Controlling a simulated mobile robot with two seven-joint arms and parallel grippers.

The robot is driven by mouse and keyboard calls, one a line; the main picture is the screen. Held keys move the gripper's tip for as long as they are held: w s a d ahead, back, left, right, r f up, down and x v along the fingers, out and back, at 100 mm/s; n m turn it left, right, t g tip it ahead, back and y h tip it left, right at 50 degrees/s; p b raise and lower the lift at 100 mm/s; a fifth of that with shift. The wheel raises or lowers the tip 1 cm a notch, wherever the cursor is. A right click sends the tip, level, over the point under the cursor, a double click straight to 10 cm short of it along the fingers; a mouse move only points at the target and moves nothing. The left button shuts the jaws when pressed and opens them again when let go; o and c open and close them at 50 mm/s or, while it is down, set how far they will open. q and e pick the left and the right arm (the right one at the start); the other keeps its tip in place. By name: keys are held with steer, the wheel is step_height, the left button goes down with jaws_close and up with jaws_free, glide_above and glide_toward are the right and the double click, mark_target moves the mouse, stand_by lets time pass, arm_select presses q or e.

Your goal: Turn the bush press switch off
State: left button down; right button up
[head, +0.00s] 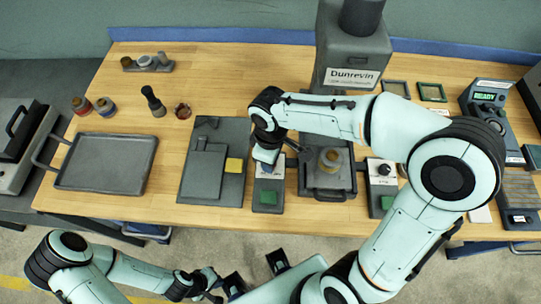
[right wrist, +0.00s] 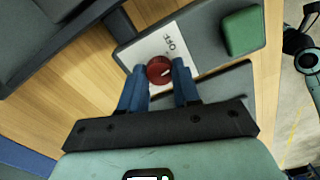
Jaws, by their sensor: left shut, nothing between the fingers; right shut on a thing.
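My right arm reaches across the bench to a small grey switch box (head: 268,196) with a white plate and a green block, left of the press (head: 328,172) labelled Dunrevin. In the right wrist view, my right gripper (right wrist: 159,73) is shut on a round red knob (right wrist: 160,70) on the white plate (right wrist: 172,48), one blue finger on each side. The knob has a pale pointer mark; the print beside it is too small to read surely. In the head view the gripper hides this knob. My left gripper (head: 211,284) is shut and empty, low in front of the bench.
A second switch box (head: 383,178) with a black knob stands right of the press. A grey plate with a yellow block (head: 235,165) lies left of the held switch. A tray (head: 105,163) and small pots stand farther left. A READY device (head: 487,98) stands at the right.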

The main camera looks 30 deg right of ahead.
arm_select(q)
steer(key=shift+w+r+p, duration=0.35)
steer(key=shift+r+p, duration=0.2)
steer(key=shift+r, duration=0.15)
arm_select(e)
steer(key=n, duration=0.5)
steer(key=shift+r, duration=0.1)
steer(key=shift+n, duration=0.3)
steer(key=o, duration=1.1)
steer(key=shift+c, duration=0.2)
arm_select(q)
steer(key=shift+w+r+p, duration=0.4)
steer(key=shift+r+p, duration=0.1)
steer(key=shift+r, duration=0.15)
steer(key=shift+w+r+p, duration=0.4)
steer(key=shift+r+p, duration=0.1)
steer(key=shift+r, duration=0.1)
arm_select(e)
step_height(320, 180, up, 13)
steer(key=shift+r, duration=0.2)
